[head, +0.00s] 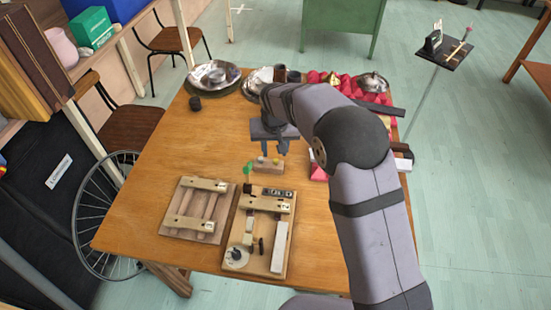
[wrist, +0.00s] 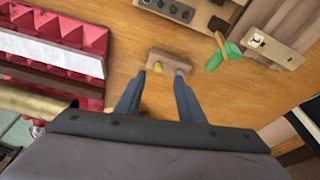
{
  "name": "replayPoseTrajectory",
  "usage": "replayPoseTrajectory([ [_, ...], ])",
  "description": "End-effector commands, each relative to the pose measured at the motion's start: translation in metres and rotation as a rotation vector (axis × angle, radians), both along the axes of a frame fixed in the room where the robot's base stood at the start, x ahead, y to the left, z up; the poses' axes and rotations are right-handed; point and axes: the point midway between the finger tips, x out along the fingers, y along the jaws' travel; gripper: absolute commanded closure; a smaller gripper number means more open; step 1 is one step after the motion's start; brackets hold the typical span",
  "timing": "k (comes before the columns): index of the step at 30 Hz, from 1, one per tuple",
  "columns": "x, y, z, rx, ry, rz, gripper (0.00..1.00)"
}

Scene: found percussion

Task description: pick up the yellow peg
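The yellow peg (wrist: 158,66) stands in a small wooden block (wrist: 173,62) on the table; in the wrist view it shows between my fingertips, closer to the left one. The peg (head: 261,159) and block (head: 268,168) also show in the head view, just below my gripper. My gripper (wrist: 160,74) is open and empty, with its two dark fingers pointing down at the block. In the head view my gripper (head: 274,150) hangs above the block; the exact height gap is hard to tell. The right fingertip overlaps the block's right end in the wrist view.
A green object (head: 248,168) lies close beside the block. Two wooden boards with fittings (head: 212,225) (head: 280,262) lie nearer the front. Red egg-crate foam (wrist: 80,40) and metal bowls (head: 214,74) are on the table.

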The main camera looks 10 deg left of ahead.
Motion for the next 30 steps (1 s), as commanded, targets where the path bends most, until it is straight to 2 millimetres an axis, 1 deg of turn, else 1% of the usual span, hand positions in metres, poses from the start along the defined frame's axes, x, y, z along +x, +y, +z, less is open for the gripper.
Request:
replayPoseTrajectory([
  [7,0.005,0.001,-0.017,0.0,0.0,-0.001,0.64],
  [16,0.009,0.001,-0.025,0.001,-0.001,-0.002,0.64],
  [27,0.021,0.0,-0.062,0.002,-0.001,-0.002,0.64],
  [30,0.023,0.0,-0.067,0.002,-0.004,-0.002,0.64],
])
